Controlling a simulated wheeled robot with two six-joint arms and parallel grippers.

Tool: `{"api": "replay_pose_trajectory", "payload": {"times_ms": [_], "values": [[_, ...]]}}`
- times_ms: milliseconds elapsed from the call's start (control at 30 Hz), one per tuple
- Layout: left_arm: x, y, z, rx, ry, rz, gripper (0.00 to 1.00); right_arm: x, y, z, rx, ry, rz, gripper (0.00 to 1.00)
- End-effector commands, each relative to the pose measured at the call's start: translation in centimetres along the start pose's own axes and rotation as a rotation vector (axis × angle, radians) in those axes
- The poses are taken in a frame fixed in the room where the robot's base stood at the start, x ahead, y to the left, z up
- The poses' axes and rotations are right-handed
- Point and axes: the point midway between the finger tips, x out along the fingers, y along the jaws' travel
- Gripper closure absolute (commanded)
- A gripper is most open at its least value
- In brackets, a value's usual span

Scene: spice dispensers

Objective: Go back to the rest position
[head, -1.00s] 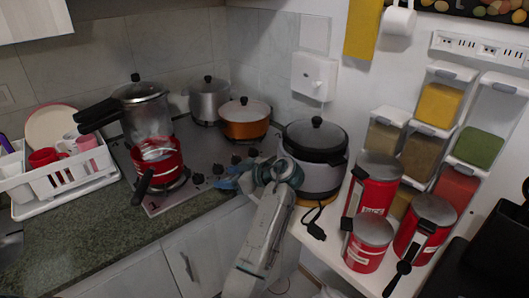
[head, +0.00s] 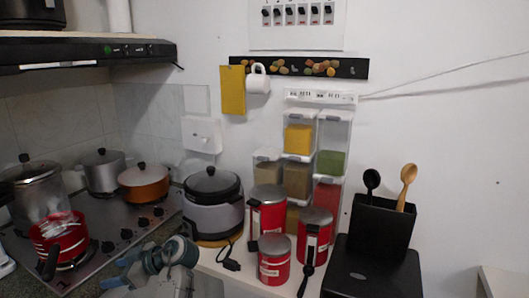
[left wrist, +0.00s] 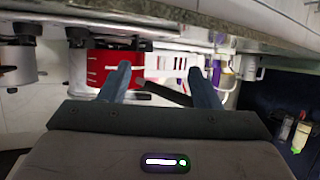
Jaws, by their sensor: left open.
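My left gripper (head: 122,274) is low in the head view, in front of the stove, with its blue fingers pointing left. In the left wrist view the two fingers of the gripper (left wrist: 162,88) stand apart with nothing held between them. A red pot (left wrist: 108,66) shows behind the left finger there. The same red pot (head: 60,240) sits at the front of the stove in the head view, left of the gripper and apart from it. My right gripper is not in view.
Pots stand on the stove (head: 118,218). A rice cooker (head: 215,215), red canisters (head: 275,262) and a black utensil holder (head: 382,225) line the counter to the right. Spice dispensers (head: 298,140) hang on the wall. A range hood (head: 90,52) juts out at upper left.

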Motion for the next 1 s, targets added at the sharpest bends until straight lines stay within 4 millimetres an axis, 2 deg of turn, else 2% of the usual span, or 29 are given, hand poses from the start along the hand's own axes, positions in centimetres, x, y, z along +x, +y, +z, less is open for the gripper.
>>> {"api": "replay_pose_trajectory", "payload": {"times_ms": [67, 333, 567, 667, 767, 867, 900, 1000], "values": [[0.4, 0.2, 0.8, 0.030, -0.002, 0.011, 0.43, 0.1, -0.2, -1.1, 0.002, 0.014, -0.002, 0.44], [2.5, 1.4, 5.9, 0.216, -0.024, 0.092, 0.43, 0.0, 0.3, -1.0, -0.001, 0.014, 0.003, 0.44], [5.1, 1.8, 13.1, 0.436, -0.066, 0.193, 0.43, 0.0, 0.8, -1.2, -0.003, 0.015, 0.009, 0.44], [6.5, 1.5, 17.3, 0.552, -0.096, 0.250, 0.43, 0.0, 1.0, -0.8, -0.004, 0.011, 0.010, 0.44], [8.3, 0.4, 22.9, 0.693, -0.142, 0.323, 0.43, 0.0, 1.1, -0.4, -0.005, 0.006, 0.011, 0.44], [10.2, -1.9, 29.9, 0.850, -0.207, 0.413, 0.43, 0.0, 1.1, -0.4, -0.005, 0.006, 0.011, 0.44], [10.9, -3.1, 32.6, 0.908, -0.234, 0.450, 0.43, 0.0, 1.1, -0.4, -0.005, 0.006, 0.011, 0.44], [12.5, -6.8, 39.2, 1.035, -0.309, 0.539, 0.43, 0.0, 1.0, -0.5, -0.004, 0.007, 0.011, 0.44]]}}
